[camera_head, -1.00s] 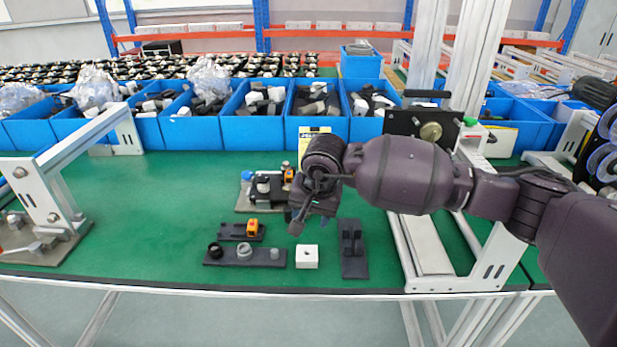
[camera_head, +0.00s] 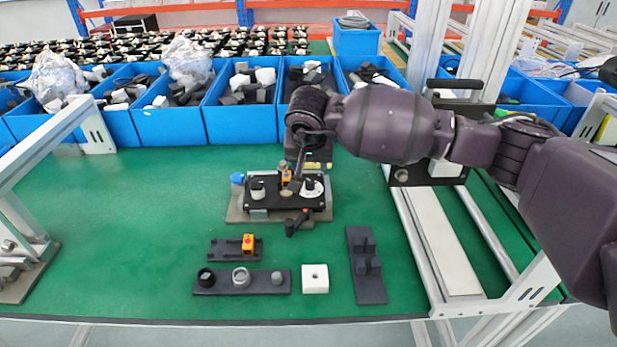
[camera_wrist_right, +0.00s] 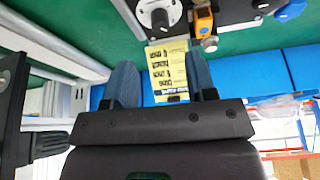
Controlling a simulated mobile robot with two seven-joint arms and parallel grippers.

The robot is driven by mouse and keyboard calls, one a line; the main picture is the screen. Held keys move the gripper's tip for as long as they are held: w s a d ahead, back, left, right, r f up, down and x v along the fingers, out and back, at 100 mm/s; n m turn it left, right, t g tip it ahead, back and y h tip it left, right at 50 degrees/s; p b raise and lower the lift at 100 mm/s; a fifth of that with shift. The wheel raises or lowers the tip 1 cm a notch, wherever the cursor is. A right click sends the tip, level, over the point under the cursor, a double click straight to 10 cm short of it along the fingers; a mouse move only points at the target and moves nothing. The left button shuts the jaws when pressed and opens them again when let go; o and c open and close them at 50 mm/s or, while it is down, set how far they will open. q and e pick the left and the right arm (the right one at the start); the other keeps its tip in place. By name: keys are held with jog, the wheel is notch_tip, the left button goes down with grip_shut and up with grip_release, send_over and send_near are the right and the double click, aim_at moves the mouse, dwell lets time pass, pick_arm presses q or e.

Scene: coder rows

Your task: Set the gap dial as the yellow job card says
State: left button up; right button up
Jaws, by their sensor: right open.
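The fixture (camera_head: 262,208) stands on a grey base plate on the green bench. The right dial also shows in the wrist view (camera_wrist_right: 158,16). The yellow job card (camera_wrist_right: 168,68) shows between my fingers there, its text too small to read; in the head view it is mostly hidden. My right gripper (camera_head: 301,170) is open above the fixture's rear part. In the wrist view its fingers (camera_wrist_right: 163,85) are apart and empty.
In front lie a dark plate with round parts (camera_head: 240,281), a small plate with an orange block (camera_head: 235,248), a white block (camera_head: 315,279) and a dark bracket (camera_head: 366,265). Blue bins (camera_head: 240,118) line the back. White frames stand both sides; bench left is clear.

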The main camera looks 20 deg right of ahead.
aim_at(310, 181)
jog(key=b+x, duration=0.1)
jog(key=x, duration=0.8)
jog(key=c, duration=0.9)
